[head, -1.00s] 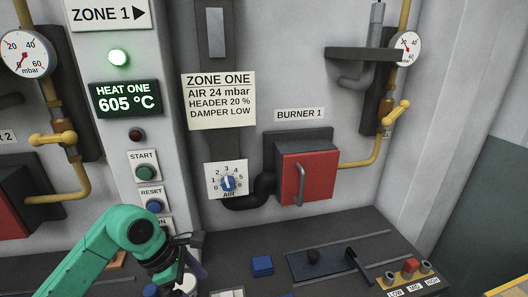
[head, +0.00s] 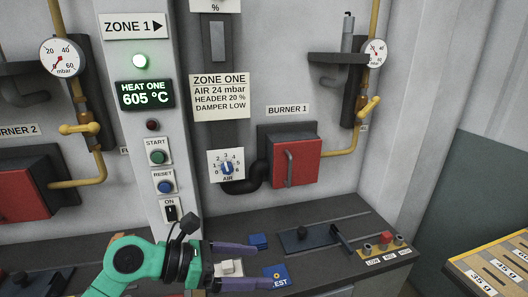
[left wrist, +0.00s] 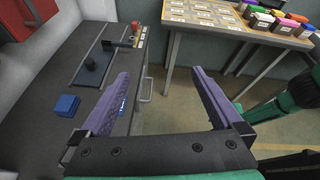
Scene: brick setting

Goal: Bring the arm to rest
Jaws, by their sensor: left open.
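My left gripper (head: 262,266) is low in the head view, its two purple fingers spread wide and pointing right, level over the dark bench (head: 345,225). In the left wrist view the open fingers (left wrist: 160,76) have nothing between them but the view of the bench edge and floor beyond. The green left arm (head: 130,262) comes in from the lower left. My right gripper shows in neither view.
A blue block (head: 258,240) lies on the bench close to the upper finger. A black slide lever (head: 340,238) stands right. A table with labelled slots (head: 500,262) is far right.

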